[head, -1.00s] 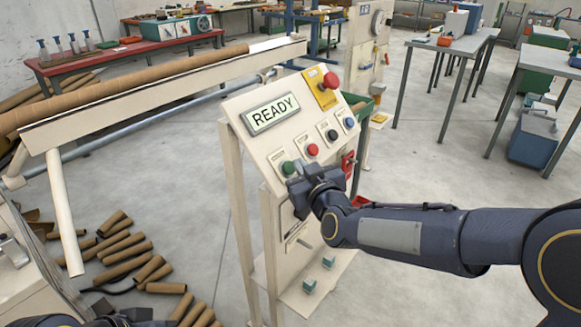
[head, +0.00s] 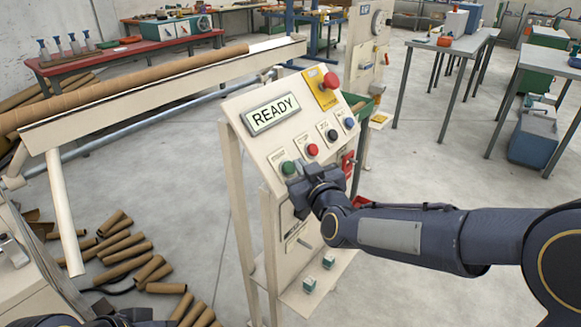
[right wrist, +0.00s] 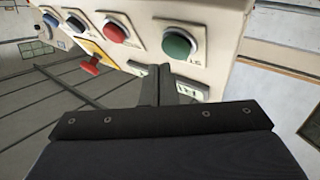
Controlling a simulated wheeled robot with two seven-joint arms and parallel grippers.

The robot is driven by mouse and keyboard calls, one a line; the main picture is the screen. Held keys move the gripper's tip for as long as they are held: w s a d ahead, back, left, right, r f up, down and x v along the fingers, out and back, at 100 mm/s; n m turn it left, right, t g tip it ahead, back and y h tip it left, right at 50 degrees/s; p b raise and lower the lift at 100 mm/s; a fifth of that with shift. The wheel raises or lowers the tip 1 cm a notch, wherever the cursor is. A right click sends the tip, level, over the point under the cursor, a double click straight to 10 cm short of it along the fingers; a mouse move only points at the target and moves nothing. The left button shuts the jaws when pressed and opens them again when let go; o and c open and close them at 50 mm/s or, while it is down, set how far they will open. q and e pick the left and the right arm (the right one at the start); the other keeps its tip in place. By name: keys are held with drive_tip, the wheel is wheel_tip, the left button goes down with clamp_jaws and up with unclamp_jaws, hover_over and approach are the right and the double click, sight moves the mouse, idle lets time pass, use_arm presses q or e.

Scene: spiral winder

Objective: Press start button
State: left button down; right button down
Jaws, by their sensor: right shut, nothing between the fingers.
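The green button (head: 288,168) is at the lower left of the sloped control panel (head: 262,150), whose display (head: 271,108) reads READY. In the right wrist view the green button (right wrist: 178,44) is just beyond my right gripper's fingertips. My right gripper (head: 297,184) is shut and empty, just below the green button in the head view. The fingers also show in the right wrist view (right wrist: 165,80). I cannot tell whether they touch the button or panel. My left gripper is not clearly seen; only dark parts of mine show at the bottom left.
A red button (head: 313,150), a black button (head: 332,134) and a blue button (head: 349,122) run up the panel. A red mushroom button (head: 330,81) sits on a yellow plate at the top. Cardboard tubes (head: 125,250) lie on the floor at left.

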drive_tip(key=shift+f, duration=0.1)
drive_tip(key=shift+w+a+f, duration=0.15)
drive_tip(key=shift+w+a, duration=0.05)
drive_tip(key=shift+a, duration=0.1)
drive_tip(key=shift+w+a+f+b, duration=0.15)
drive_tip(key=shift+a+f+b, duration=0.15)
drive_tip(key=shift+b, duration=0.2)
idle(0.7)
idle(0.3)
drive_tip(key=shift+s+d+r, duration=0.35)
drive_tip(key=shift+d+r, duration=0.15)
drive_tip(key=shift+d, duration=0.05)
drive_tip(key=shift+s+d+r+p, duration=0.4)
drive_tip(key=shift+s+d+r, duration=0.15)
drive_tip(key=shift+d+r, duration=0.3)
drive_tip(key=shift+s+d+r+p, duration=0.35)
drive_tip(key=shift+s+d+r, duration=0.15)
drive_tip(key=shift+d+r, duration=0.3)
